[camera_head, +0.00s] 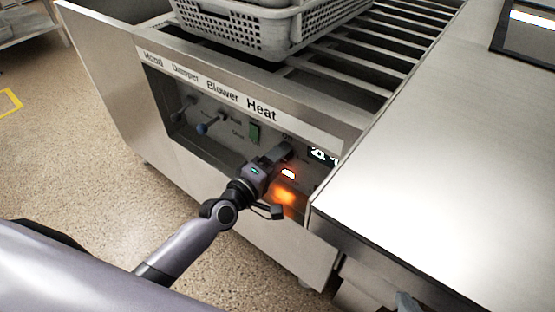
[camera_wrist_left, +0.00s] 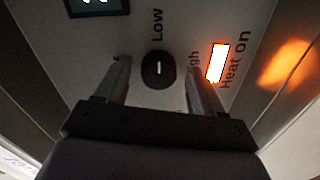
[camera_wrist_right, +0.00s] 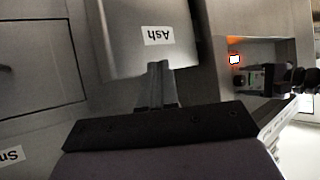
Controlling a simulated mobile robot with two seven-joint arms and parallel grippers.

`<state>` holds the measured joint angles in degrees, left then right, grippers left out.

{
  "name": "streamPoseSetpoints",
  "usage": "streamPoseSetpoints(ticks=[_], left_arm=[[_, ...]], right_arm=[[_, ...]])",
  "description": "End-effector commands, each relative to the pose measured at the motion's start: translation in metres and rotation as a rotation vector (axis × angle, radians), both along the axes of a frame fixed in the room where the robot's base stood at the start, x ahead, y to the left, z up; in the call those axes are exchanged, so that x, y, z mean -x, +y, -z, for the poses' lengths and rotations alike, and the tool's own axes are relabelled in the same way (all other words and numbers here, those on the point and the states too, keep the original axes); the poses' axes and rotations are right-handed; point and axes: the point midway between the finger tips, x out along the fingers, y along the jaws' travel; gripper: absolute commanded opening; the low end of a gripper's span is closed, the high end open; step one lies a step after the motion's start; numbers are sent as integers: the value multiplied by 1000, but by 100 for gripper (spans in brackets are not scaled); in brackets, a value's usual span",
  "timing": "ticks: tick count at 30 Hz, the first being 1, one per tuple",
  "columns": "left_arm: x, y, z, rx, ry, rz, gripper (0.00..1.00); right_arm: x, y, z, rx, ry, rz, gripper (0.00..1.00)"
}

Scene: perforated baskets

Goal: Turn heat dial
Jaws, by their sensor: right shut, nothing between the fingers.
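The heat dial (camera_wrist_left: 158,69) is a small round black knob with a short white mark on the grey control panel, seen in the left wrist view. "Low" is printed beside it, and a second label is partly hidden by a finger. My left gripper (camera_wrist_left: 157,76) is open, one finger on each side of the dial; I cannot tell if they touch it. In the head view my left gripper (camera_head: 280,154) hides the dial under the "Heat" label. The "Heat on" lamp (camera_wrist_left: 217,63) glows orange-white. My right gripper (camera_wrist_right: 160,70) is shut and empty near an "Ash" drawer.
A perforated grey basket (camera_head: 245,30) stands on the slatted rack above. A steel counter (camera_head: 430,150) juts out at right.

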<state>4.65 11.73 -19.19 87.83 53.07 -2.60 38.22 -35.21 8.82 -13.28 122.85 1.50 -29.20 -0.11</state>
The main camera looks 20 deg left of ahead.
Motion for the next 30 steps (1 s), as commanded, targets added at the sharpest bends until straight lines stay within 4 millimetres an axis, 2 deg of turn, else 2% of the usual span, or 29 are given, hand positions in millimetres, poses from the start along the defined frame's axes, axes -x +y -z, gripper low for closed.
streamPoseSetpoints(ticks=[8, 13, 21, 30], left_arm=[[4, 2, -1, -1, -1, -1, 68], [25, 9, -3, -1, 1, 1, 68], [58, 22, -4, -1, 2, 0, 68], [67, 25, -5, 1, 0, -1, 68]], right_arm=[[0, 1, -2, -2, -2, -2, 0], [0, 0, -6, -5, 0, 2, 0], [0, -7, -1, 2, 12, 18, 0], [4, -8, 4, 4, 26, 20, 0]])
